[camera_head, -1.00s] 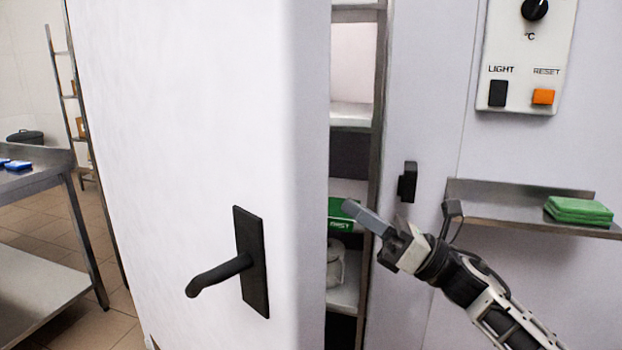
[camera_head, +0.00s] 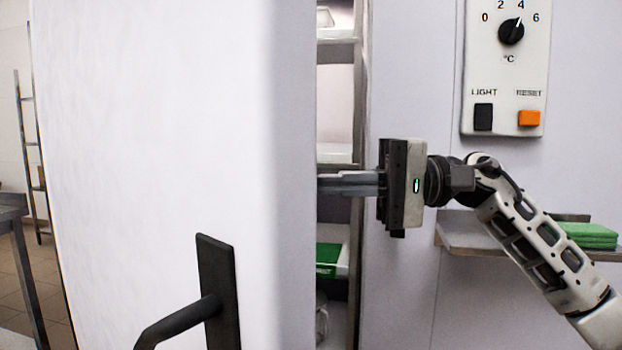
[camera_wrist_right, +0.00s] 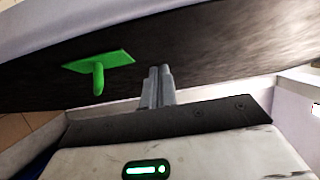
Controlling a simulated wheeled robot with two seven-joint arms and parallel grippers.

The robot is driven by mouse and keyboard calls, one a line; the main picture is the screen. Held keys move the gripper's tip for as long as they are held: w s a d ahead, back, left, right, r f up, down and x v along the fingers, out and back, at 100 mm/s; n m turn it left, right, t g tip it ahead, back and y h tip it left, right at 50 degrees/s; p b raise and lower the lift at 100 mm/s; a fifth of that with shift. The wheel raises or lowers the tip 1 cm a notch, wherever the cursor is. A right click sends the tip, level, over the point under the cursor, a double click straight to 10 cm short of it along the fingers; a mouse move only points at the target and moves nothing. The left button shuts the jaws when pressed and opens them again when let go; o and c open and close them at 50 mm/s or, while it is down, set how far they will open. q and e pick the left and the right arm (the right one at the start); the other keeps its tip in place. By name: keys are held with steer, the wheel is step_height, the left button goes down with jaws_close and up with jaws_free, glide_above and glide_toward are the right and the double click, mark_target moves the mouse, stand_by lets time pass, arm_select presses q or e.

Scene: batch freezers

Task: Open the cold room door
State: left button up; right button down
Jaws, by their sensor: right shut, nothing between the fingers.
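The white cold room door (camera_head: 160,130) stands ajar on the left, with a narrow gap along its right edge. Its black lever handle (camera_head: 218,300) is low on the outer face, partly cut off by the picture's bottom. My right gripper (camera_head: 322,184) is shut and empty, pointing left across the gap, with its fingertips at the door's edge. In the right wrist view the shut fingers (camera_wrist_right: 158,76) point towards a dark panel that looks like the door's inner side, bearing a green handle (camera_wrist_right: 98,80). I cannot tell whether they touch it. My left gripper is not in view.
Inside the gap are shelves (camera_head: 338,152) and a green-and-white box (camera_head: 328,262). Right of the frame, a control panel (camera_head: 506,70) hangs on the wall above a metal shelf (camera_head: 470,233) with green cloths or pads (camera_head: 588,236). A table (camera_head: 12,215) stands at the far left.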

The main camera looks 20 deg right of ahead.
mark_target(310, 190)
steer(key=shift+s+a+p, duration=0.1)
steer(key=shift+s+a, duration=0.15)
steer(key=shift+a, duration=0.55)
steer(key=shift+s+a+p, duration=0.15)
steer(key=shift+s+a, duration=0.15)
steer(key=shift+a, duration=0.45)
steer(key=shift+s+a+p, duration=0.1)
steer(key=shift+s+a, duration=0.15)
steer(key=shift+a, duration=0.55)
